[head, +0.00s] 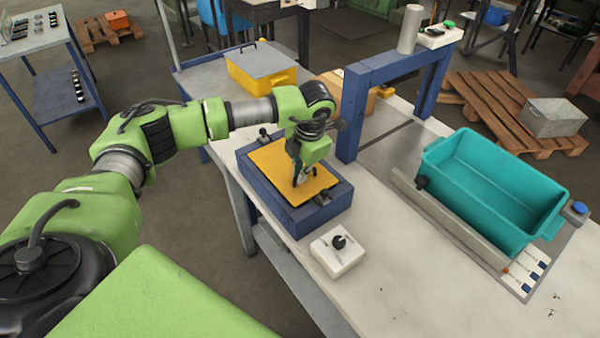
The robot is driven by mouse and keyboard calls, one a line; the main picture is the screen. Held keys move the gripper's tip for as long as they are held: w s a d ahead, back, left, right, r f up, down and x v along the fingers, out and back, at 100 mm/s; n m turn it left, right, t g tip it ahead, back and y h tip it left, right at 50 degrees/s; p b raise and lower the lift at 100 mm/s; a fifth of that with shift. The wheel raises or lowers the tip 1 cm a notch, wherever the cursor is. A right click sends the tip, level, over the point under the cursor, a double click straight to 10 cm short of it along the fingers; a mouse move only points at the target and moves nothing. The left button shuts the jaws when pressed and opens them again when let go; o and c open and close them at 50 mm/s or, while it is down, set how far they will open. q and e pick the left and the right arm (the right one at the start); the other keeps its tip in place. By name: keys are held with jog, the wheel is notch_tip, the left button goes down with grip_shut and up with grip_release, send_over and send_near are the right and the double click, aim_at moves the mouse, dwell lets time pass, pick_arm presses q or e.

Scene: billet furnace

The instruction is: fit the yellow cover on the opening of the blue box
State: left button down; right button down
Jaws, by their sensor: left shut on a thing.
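The blue box (323,212) stands on the white-topped bench beside the foot of a blue frame. The flat yellow cover (268,160) lies level over its top opening, inside the dark blue rim as seen from above. I cannot tell whether the cover is fully seated or slightly raised. My left gripper (301,183) points down over the cover's middle and is shut on it, probably by a handle that the fingers hide. My right gripper is out of view.
A white block with a black knob (339,252) sits close in front of the box. The blue frame (354,115) rises behind it. A teal bin (490,190) stands to the right behind a low metal rail (450,221). A yellow lidded container (262,72) is at the back.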

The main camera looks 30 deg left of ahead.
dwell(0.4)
pick_arm(q)
jog(key=c, duration=2.1)
grip_release()
jog(key=shift+c, duration=0.2)
jog(key=shift+w+a+p+v, duration=0.1)
jog(key=shift+a+p+v, duration=0.1)
jog(key=shift+p+v, duration=0.7)
jog(key=shift+w+a+p+v, duration=0.1)
jog(key=shift+a+p+v, duration=0.2)
jog(key=shift+v, duration=1.1)
jog(key=shift+w+a+p+v, duration=0.15)
jog(key=shift+p+v, duration=0.45)
jog(key=shift+v, duration=0.55)
jog(key=shift+r, duration=0.2)
